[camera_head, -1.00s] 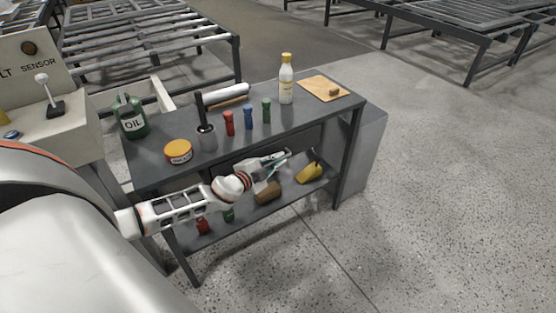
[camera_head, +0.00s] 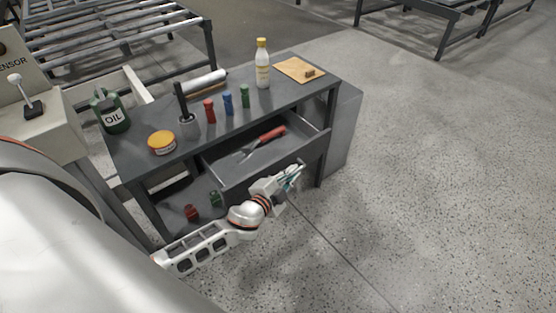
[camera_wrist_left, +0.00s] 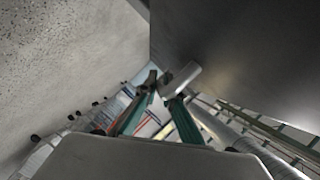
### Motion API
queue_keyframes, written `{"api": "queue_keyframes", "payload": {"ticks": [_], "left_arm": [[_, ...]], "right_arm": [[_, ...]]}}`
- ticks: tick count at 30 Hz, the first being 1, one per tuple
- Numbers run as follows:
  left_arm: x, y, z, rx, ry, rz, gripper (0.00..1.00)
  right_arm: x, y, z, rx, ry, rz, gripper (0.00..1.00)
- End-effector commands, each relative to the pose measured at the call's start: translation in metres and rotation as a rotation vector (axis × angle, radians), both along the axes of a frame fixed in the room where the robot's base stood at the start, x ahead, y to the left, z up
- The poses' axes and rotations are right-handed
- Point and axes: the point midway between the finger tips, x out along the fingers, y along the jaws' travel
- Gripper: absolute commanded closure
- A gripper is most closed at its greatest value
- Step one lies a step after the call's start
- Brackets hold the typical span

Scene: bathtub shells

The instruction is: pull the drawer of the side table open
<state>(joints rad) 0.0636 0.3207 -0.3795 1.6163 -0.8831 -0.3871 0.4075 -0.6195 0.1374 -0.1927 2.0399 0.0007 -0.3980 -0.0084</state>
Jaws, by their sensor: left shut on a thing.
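The dark grey side table (camera_head: 287,95) stands in the middle of the head view. Its drawer (camera_head: 314,150) is pulled out, and a red-handled tool (camera_head: 268,136) lies inside. My left gripper (camera_head: 290,176) is at the drawer's front. In the left wrist view, my left gripper (camera_wrist_left: 163,90) has its green fingers shut on the drawer handle (camera_wrist_left: 184,78), a short pale bar by a dark panel. In the head view the gripper hides the handle. My right gripper is not in view.
Small items sit on the lower shelf. Open floor (camera_head: 430,190) lies to the right.

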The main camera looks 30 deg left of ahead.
Motion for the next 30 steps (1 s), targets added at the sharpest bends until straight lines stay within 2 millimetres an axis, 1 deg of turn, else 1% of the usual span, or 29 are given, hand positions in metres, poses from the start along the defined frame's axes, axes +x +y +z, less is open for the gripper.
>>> {"api": "queue_keyframes", "payload": {"ticks": [1, 6, 12, 26, 27, 30], "left_arm": [[-0.005, -0.011, 0.000, -0.006, 0.001, 0.000, 1.00], [-0.014, -0.034, -0.001, -0.003, 0.001, 0.000, 1.00], [-0.020, -0.049, 0.000, 0.000, -0.001, 0.001, 1.00], [-0.021, -0.052, 0.000, 0.001, -0.001, -0.001, 1.00], [-0.021, -0.052, 0.000, 0.001, -0.001, -0.001, 0.85], [-0.021, -0.052, 0.000, 0.001, -0.001, -0.001, 0.85]], "right_arm": [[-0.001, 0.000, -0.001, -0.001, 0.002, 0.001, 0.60], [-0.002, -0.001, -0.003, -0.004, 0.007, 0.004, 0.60], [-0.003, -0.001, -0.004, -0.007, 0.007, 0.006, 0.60], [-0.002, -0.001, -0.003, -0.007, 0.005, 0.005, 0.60], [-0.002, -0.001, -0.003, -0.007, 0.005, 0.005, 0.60], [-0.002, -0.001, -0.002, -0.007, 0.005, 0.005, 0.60]]}}
